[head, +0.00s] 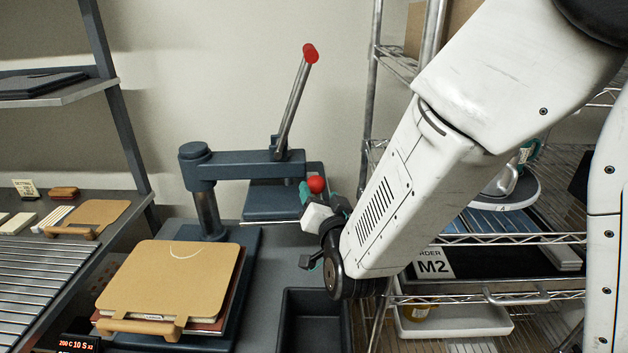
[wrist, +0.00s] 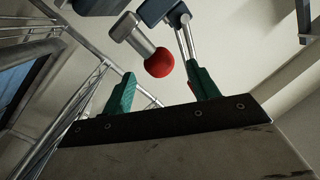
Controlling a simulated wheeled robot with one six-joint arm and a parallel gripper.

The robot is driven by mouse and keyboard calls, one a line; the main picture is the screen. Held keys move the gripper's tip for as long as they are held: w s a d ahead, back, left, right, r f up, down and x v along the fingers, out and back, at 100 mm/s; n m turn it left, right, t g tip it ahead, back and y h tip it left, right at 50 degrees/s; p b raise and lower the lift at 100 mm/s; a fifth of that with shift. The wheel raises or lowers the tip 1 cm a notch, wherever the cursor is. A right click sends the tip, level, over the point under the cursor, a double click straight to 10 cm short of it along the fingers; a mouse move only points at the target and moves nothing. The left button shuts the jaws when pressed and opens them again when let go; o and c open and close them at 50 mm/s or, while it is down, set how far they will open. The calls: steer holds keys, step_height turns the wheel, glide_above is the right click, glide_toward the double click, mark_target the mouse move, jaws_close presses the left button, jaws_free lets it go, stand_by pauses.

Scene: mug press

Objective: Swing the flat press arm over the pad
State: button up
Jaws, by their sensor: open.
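The flat press (head: 207,205) has a dark blue-grey post with its arm (head: 245,168) swung out to the right. A flat plate (head: 270,203) hangs under the arm, off to the side of the pad. A long lever with a red tip (head: 310,54) rises from the arm. A red ball knob (head: 316,184) sticks out at the arm's right end; it also shows in the wrist view (wrist: 159,63). My gripper (head: 320,194) is open at the knob, its teal fingers (wrist: 160,88) on either side of it. Contact cannot be told. A tan board (head: 172,278) covers the pad.
A dark empty bin (head: 315,318) stands in front of my gripper. A wire rack (head: 500,240) with several items is at right. A slatted shelf (head: 40,275) with boards and blocks is at left. The counter between post and bin is clear.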

mark_target(314, 180)
steer(key=x, duration=0.7)
jaws_close()
